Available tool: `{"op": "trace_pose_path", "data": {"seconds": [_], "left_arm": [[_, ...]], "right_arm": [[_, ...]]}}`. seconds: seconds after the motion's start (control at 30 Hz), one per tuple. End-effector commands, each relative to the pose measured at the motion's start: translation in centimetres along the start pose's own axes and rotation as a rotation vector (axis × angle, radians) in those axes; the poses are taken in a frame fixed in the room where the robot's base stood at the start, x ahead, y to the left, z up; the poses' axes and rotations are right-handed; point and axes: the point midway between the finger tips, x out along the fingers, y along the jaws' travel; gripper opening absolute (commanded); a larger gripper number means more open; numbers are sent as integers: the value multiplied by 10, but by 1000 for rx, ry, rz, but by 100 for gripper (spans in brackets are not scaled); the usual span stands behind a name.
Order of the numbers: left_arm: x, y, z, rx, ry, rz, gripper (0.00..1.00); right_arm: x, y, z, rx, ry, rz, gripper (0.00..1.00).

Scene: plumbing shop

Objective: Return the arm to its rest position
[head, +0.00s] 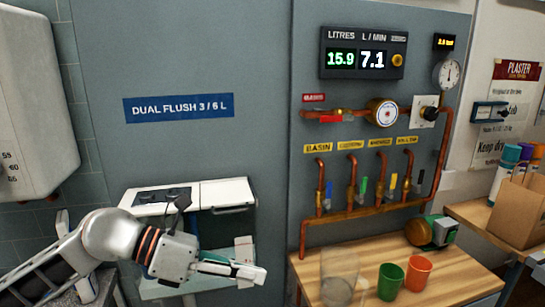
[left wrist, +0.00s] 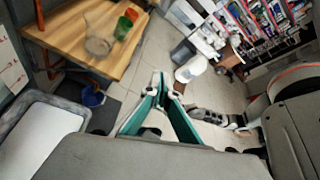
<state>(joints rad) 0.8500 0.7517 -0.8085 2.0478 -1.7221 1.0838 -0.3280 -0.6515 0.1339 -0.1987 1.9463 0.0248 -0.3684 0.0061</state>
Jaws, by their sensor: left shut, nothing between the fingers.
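My left arm comes in from the left in the head view. Its left gripper (head: 245,272) points right, in front of the white cistern unit below the blue sign. In the left wrist view the left gripper (left wrist: 162,85) has its two green-sided fingers meeting at the tips, with nothing between them. It is over open floor, apart from the wooden bench. My right gripper does not show clearly in either view.
A wooden bench (head: 450,280) at the right holds a clear container (head: 339,277), a green cup (head: 390,281) and an orange cup (head: 418,273). Copper pipes (head: 370,212) with valves run on the panel behind. A blue bucket (left wrist: 92,96) stands on the floor by the bench.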

Motion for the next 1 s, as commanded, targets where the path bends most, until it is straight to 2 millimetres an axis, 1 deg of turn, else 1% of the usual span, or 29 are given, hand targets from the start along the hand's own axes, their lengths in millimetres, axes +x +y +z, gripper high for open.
{"op": "trace_pose_path", "data": {"seconds": [0.03, 0.1, 0.2, 0.27, 0.37, 0.43, 0.47, 0.57, 0.6, 0.67, 0.7, 0.77, 0.8, 0.87, 0.9, 0.97, 1.0], "left_arm": [[12, -12, -2, -84, -64, -79, 0], [21, -25, 3, -200, -160, -170, 0], [27, -33, 11, -385, -304, -284, 0], [26, -31, 15, -503, -393, -340, 0], [22, -18, 17, -714, -545, -414, 0], [17, -1, 12, -873, -651, -452, 0], [14, 8, 9, -941, -698, -463, 0], [6, 42, -14, -1181, -850, -486, 0], [3, 58, -28, -1279, -911, -486, 0], [0, 81, -54, -1430, -1000, -480, 0], [-2, 96, -75, -1531, -1059, -468, 0], [-5, 116, -111, -1685, -1144, -446, 0], [-5, 127, -137, -1782, -1196, -427, 0], [-6, 140, -176, -1919, -1268, -393, 0], [-6, 146, -203, -2004, -1313, -367, 0], [-5, 152, -244, -2130, -1374, -323, 0], [-4, 153, -272, -2212, -1413, -294, 0]], "right_arm": [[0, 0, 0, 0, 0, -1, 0], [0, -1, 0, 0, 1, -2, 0], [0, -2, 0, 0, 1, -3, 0], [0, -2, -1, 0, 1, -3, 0], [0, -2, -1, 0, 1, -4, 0], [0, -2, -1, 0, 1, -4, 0], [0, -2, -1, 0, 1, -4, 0], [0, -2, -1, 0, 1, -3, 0], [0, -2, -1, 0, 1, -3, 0], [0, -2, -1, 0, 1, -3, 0], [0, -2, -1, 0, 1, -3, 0], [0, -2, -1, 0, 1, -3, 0], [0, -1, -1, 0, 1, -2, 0], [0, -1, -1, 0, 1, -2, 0], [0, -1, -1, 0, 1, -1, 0], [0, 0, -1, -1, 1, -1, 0], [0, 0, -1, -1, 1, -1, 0]]}}
